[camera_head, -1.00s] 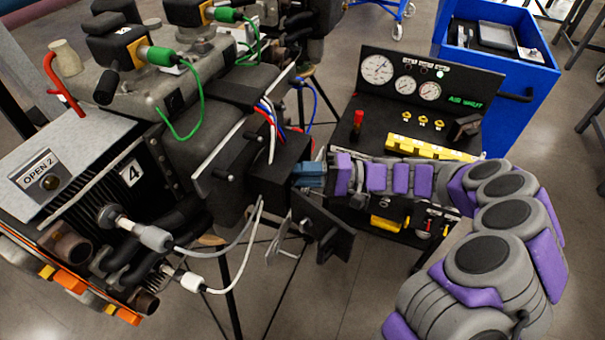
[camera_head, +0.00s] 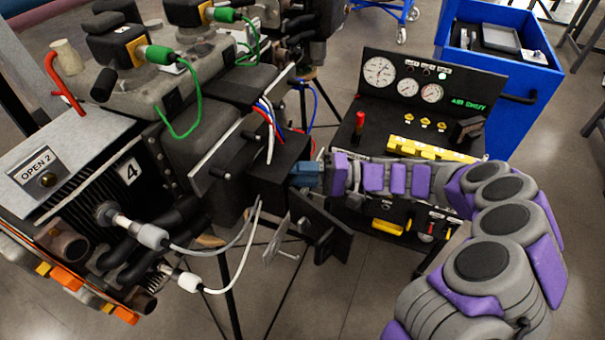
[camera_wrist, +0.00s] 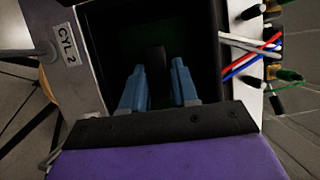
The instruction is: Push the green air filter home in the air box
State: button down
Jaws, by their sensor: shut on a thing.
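The air box (camera_head: 280,172) is a black box on the side of the engine, with its open side facing my arm. In the wrist view its dark inside fills the middle, framed by a black wall (camera_wrist: 228,55). The green air filter (camera_wrist: 185,32) shows only as a dim dark green face deep inside. A black upright tab (camera_wrist: 157,64) stands in front of it, between my blue fingertips. My gripper (camera_wrist: 158,68) is shut on this tab, with its fingers reaching into the box. In the head view my gripper (camera_head: 307,174) is at the box opening. How deep the filter sits is unclear.
A black flap (camera_head: 322,228) hangs open below the box. Red, white and blue lines (camera_head: 268,125) run above it. A gauge panel (camera_head: 415,95) and a blue cart (camera_head: 515,85) stand behind my arm. A CYL 2 label (camera_wrist: 69,45) is left of the opening.

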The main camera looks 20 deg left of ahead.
jog(key=shift+a+r, duration=0.1)
jog(key=shift+r, duration=0.1)
jog(key=c, duration=0.8)
grip_release()
jog(key=shift+f, duration=0.1)
jog(key=shift+a+f, duration=0.1)
jog(key=shift+c, duration=0.4)
jog(key=shift+o, duration=0.4)
jog(key=shift+s, duration=0.1)
